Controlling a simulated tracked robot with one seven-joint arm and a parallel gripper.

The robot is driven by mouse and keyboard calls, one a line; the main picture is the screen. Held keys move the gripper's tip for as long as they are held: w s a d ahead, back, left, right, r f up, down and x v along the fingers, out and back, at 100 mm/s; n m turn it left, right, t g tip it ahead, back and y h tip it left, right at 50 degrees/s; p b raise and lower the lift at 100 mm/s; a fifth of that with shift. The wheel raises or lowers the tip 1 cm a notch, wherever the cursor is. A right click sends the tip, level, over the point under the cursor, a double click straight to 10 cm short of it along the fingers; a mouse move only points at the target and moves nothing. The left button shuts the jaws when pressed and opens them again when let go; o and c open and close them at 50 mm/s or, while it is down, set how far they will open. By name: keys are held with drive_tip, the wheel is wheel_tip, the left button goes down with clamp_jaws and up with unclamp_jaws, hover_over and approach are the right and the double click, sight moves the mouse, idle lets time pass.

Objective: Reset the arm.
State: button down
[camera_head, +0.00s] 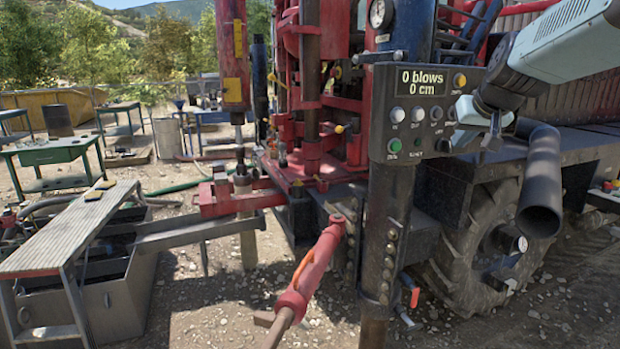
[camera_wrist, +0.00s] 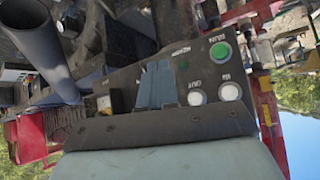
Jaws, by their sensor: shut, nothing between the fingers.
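My gripper (camera_head: 493,140) hangs at the end of my pale arm at the upper right in the head view, in front of the right side of the control panel (camera_head: 377,105). Its fingers look closed together and hold nothing. In the wrist view the shut fingers (camera_wrist: 157,85) appear as grey-blue pieces over the panel, hiding part of its face. The panel display (camera_head: 423,83) reads "0 blows 0 cm". The panel's green button (camera_head: 394,146) and white buttons (camera_head: 397,114) are visible. Whether the fingers touch the panel cannot be told.
A red drilling rig (camera_head: 310,100) stands behind the panel. A dark pipe (camera_head: 541,185) hangs right of the panel, above a large wheel (camera_head: 480,230). A bench (camera_head: 70,235) and a grey tank (camera_head: 115,285) stand at the left.

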drive_tip(key=s+a+f+g, duration=0.1)
drive_tip(key=s+a+f, duration=0.2)
drive_tip(key=s, duration=0.4)
drive_tip(key=s+a+f+g, duration=0.1)
drive_tip(key=s+a+f, duration=0.2)
drive_tip(key=s, duration=0.4)
drive_tip(key=s+a+f+n+g, duration=0.1)
drive_tip(key=s+a+f, duration=0.3)
drive_tip(key=s, duration=0.4)
drive_tip(key=shift+f+g, duration=0.3)
drive_tip(key=shift+f, duration=0.45)
drive_tip(key=c, duration=1.8)
unclamp_jaws()
